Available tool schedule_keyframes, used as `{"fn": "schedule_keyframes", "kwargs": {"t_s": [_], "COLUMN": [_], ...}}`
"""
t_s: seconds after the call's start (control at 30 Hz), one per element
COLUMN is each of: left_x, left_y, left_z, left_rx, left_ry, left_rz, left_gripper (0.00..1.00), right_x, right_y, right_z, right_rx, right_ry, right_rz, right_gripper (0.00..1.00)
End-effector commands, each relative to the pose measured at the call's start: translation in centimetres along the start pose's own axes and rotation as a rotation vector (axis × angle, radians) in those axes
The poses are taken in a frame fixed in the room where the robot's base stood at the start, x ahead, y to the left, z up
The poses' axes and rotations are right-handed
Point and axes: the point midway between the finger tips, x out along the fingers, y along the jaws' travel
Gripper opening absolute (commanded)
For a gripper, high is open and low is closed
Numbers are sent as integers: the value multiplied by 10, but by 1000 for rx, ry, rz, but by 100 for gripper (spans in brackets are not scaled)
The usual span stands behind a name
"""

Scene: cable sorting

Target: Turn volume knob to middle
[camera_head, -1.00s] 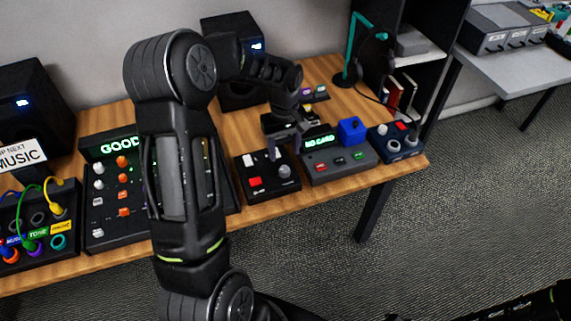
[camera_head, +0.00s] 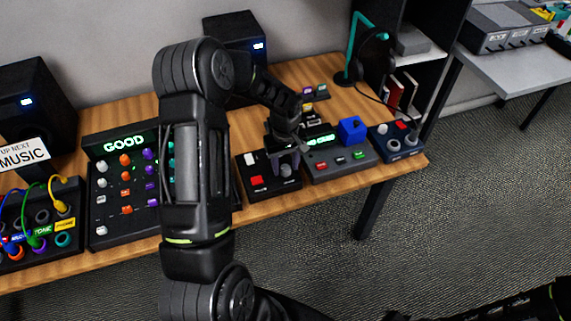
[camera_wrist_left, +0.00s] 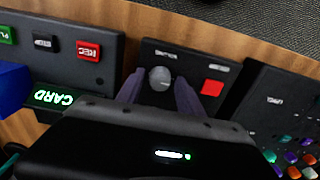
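A grey round knob (camera_head: 286,170) sits on a small black control box (camera_head: 262,190) that also carries a red button and a white control. Its label is too small to read. In the left wrist view the knob (camera_wrist_left: 159,78) lies between the two fingers of my left gripper (camera_wrist_left: 159,88). The fingers are apart, one on each side of the knob, with a visible gap to it on at least one side. In the head view my left gripper (camera_head: 285,160) points down over the box and partly covers it. My right gripper is out of view.
A mixer panel (camera_head: 122,190) with coloured knobs is left of the box, partly behind my arm. A grey recorder (camera_head: 340,166) with a blue block (camera_head: 351,130) stands close on the right. A small knob box (camera_head: 400,144) sits near the table's right end.

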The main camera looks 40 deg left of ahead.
Motion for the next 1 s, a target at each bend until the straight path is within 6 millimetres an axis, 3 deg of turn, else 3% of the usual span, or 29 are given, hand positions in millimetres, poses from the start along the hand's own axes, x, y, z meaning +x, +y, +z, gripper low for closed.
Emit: {"fn": "schedule_keyframes", "kwargs": {"t_s": [0.5,1.0], "left_x": [0,0], "left_y": [0,0], "left_z": [0,0], "left_rx": [0,37], "left_ry": [0,1], "left_rz": [0,1], "left_gripper": [0,0], "right_x": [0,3], "right_y": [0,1], "right_z": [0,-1], "right_rx": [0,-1], "right_ry": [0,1], "right_rz": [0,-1], "right_gripper": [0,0]}}
